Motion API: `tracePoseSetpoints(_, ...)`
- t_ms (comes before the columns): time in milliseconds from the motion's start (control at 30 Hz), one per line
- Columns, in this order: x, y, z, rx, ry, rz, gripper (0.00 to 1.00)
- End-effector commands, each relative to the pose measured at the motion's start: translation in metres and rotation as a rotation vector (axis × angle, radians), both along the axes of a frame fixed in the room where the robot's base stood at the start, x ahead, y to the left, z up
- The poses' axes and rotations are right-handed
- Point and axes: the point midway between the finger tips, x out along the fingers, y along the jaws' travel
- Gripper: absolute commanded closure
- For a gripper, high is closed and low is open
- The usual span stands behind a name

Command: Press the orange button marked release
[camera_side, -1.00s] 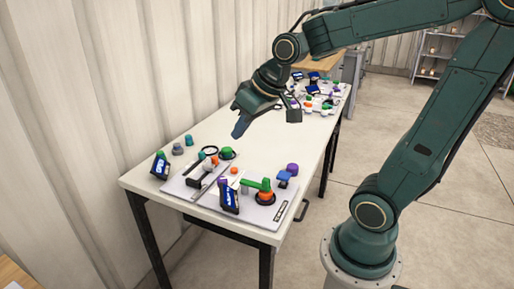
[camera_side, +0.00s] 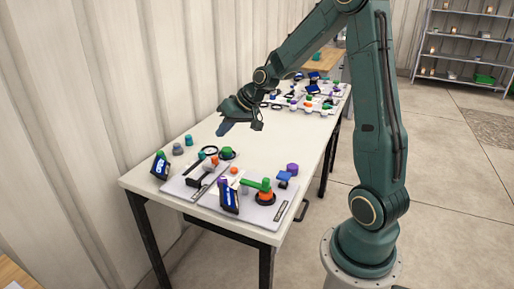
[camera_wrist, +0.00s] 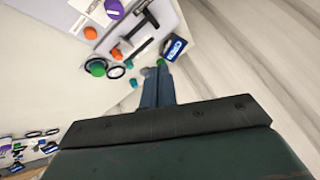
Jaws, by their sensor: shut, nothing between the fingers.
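Several orange parts are on the panels at the table's near end; no readable "release" marking shows. A small orange button (camera_side: 234,170) lies near the middle of the panels. A larger orange part (camera_side: 265,196) sits on a black ring with a green handle above it. The wrist view shows an orange cap (camera_wrist: 90,33) at the panel and a smaller orange part (camera_wrist: 117,55) near a green knob. My gripper (camera_side: 221,131) is shut and empty, above the table behind the panels. Its fingers (camera_wrist: 157,88) are together in the wrist view, apart from the buttons.
A blue-faced display (camera_side: 160,166) stands at the left and another (camera_side: 229,197) at the front. Loose teal and grey knobs (camera_side: 178,149) stand at the left edge. A second cluster of parts (camera_side: 310,101) fills the far end. The table's middle is clear.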

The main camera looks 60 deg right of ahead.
Motion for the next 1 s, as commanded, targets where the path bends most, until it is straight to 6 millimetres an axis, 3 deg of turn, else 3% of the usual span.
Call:
tracePoseSetpoints(533, 0.022, -0.087, -0.072, 0.139, -0.093, -0.181, 1.0)
tracePoseSetpoints(733, 0.023, -0.102, -0.085, 0.163, -0.114, -0.215, 1.0)
tracePoseSetpoints(1000, 0.023, -0.105, -0.088, 0.167, -0.119, -0.223, 1.0)
